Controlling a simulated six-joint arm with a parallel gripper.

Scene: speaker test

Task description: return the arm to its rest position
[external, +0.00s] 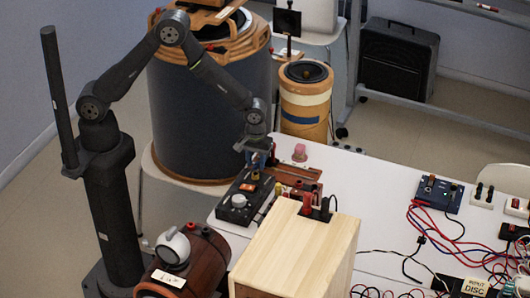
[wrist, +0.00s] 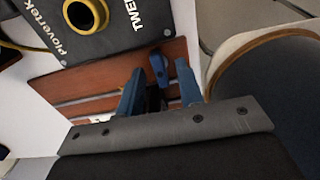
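My arm reaches over from its dark column on the left, with my gripper (external: 258,160) low above the left end of the white table. In the wrist view my gripper (wrist: 160,70) has its two blue fingers spread apart. A small blue piece (wrist: 157,68) shows between the fingertips. I cannot tell whether it touches them, and no grip on it shows. A reddish-brown slatted board (wrist: 70,82) lies below the fingers. The external view is too small to show the finger gap.
A black box with a knob (external: 238,203) sits by my gripper. A pale wooden box (external: 300,245) stands in front. A large dark drum (external: 212,120) stands behind, with a smaller cylinder (external: 304,105) to its right. Cables (external: 450,240) and a blue box (external: 438,193) lie right.

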